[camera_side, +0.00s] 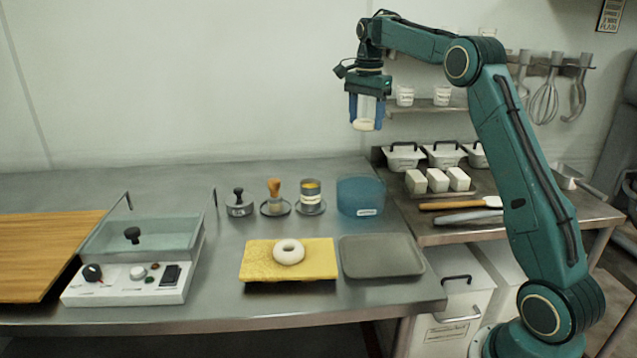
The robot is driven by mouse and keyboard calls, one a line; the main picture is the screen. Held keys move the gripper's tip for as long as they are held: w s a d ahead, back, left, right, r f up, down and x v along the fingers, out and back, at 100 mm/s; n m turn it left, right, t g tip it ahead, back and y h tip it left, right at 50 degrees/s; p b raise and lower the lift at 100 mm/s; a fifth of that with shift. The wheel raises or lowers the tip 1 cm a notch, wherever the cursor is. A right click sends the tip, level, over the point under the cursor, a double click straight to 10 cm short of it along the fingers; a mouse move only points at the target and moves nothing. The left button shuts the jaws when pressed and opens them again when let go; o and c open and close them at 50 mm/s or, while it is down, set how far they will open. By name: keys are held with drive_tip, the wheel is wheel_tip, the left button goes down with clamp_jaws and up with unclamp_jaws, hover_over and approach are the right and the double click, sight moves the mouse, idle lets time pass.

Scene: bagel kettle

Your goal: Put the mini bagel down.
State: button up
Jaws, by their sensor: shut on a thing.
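My gripper (366,118) is raised high at the upper middle, in front of the wall and well above the bench. Its two blue fingers point down and are shut on a small pale thing (364,125), which I take for the mini bagel. It shows as a cream rounded edge at the fingertips, and its hole cannot be made out.
An empty grey tray (382,256) lies right of the yellow board. Behind them stand a blue tub (361,196) and several small tools. A kettle unit (140,240) with upright hooks and a wooden board (45,250) are at left. White containers (437,180) stand at right.

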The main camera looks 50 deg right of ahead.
drive_tip(key=shift+a, duration=0.15)
drive_tip(key=shift+s+a+r, duration=0.15)
drive_tip(key=shift+s+a, duration=0.15)
drive_tip(key=shift+a, duration=0.15)
drive_tip(key=s+a, duration=0.6)
drive_tip(key=a, duration=0.2)
hover_over(380, 257)
drive_tip(key=shift+f, duration=1.55)
wheel_tip(380, 257, down, 16)
drive_tip(key=shift+r, duration=0.15)
drive_tip(key=shift+f, duration=2.15)
